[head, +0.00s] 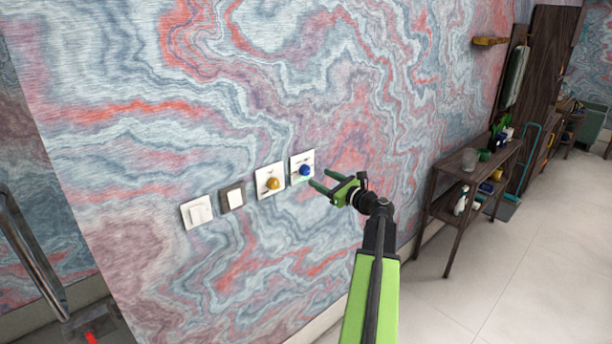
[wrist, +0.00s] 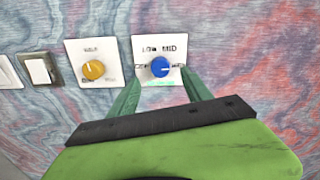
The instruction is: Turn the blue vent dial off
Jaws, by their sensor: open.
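The blue vent dial (head: 305,170) sits on a white wall plate (head: 295,159), rightmost in a row of wall fittings. In the wrist view the blue dial (wrist: 160,67) is near the top centre. Labels reading LOW and MID show above it; smaller labels at its sides are hard to read. A pale mark on the knob seems to point right. My gripper (head: 318,179) is open and empty, just right of the dial in the head view. In the wrist view its green fingers (wrist: 160,78) point at the plate on either side of the dial, without visible contact.
A yellow dial (head: 273,183) on a similar plate is just left of the blue one. A dark-framed switch (head: 232,197) and a white double switch (head: 197,212) are further left. A dark shelf (head: 470,185) with bottles stands at right. The wall around is flat and clear.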

